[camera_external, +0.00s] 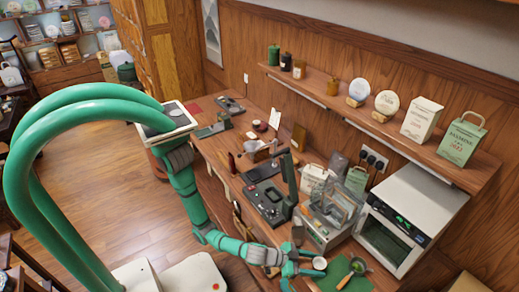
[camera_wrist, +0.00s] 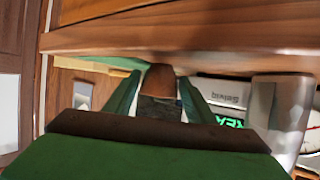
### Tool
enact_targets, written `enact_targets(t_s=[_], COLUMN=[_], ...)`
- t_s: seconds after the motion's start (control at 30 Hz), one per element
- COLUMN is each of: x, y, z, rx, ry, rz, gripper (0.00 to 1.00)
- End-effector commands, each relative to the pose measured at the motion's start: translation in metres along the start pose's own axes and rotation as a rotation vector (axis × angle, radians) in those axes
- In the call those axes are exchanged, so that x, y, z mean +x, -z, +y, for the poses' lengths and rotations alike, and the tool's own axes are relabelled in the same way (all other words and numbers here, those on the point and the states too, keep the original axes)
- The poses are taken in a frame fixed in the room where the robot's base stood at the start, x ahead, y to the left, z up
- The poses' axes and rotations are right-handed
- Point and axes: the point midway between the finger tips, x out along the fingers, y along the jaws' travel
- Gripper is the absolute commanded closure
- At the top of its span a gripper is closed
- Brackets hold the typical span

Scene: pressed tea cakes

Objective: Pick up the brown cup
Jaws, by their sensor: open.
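My gripper (camera_external: 305,263) is open at the front right of the counter in the external view. A small cup (camera_external: 319,263) with a pale opening is right at its fingertips. In the wrist view, the two green fingers of my gripper (camera_wrist: 158,92) stand apart. A rounded brown thing (camera_wrist: 158,78), which looks like the brown cup, shows in the gap between them, with a dark grey patch below it. I cannot tell whether either finger touches it. The lower part of the gap is hidden by the gripper body.
A wooden edge (camera_wrist: 190,40) crosses the wrist view, with a grey cylinder (camera_wrist: 275,115) at right.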

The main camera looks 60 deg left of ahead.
Motion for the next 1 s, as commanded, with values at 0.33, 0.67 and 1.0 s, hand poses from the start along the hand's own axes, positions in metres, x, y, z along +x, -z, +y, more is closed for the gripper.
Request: enact_targets(t_s=[0.33, 0.67, 1.0], x=[0.0143, 0.014, 0.0105], y=[0.0002, 0.0001, 0.009], z=[0.0001, 0.0002, 0.0007], rx=[0.0, 0.0, -0.001], ry=[0.0, -0.001, -0.001], rz=[0.0, 0.0, 0.001], gripper=[0.5, 0.8, 0.8])
